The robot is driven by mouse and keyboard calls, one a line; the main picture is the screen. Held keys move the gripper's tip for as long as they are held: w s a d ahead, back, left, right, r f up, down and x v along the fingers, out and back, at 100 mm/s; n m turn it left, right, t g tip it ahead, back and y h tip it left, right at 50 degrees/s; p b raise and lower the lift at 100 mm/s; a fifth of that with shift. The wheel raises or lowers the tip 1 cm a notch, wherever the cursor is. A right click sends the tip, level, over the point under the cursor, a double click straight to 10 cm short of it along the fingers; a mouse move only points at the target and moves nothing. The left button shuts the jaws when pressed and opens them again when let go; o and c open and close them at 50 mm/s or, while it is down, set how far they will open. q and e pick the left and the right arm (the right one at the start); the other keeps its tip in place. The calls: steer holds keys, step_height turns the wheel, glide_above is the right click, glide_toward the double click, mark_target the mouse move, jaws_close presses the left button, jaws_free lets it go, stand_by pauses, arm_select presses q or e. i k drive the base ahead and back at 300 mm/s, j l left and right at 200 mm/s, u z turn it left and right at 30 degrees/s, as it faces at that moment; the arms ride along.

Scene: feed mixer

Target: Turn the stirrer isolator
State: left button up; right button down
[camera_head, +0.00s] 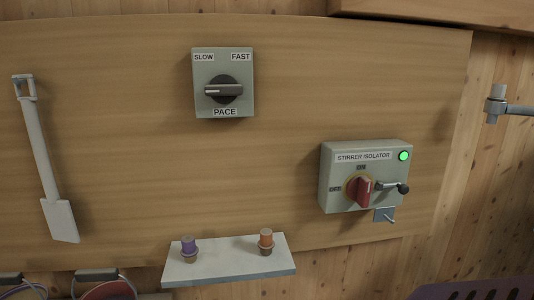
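The stirrer isolator (335,195) is a grey box on the wooden panel, right of centre in the head view. Its red knob (363,191) sits on a yellow plate and stands about upright, toward the label at the top, which seems to read ON. A label at the left seems to read OFF. A green lamp (403,156) glows at the upper right corner. A small metal lever with a black ball end (403,188) sticks out just right of the knob. A small metal bracket (385,215) hangs below. Neither of my grippers is in view.
A PACE switch (223,90) is up the panel, its handle about level. A white shelf (225,268) holds a purple (189,248) and an orange-topped (266,241) piece. A white paddle (45,165) hangs left. A grey metal fitting (497,105) juts in right.

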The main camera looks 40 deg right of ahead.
mark_target(359, 189)
steer(key=z, duration=2)
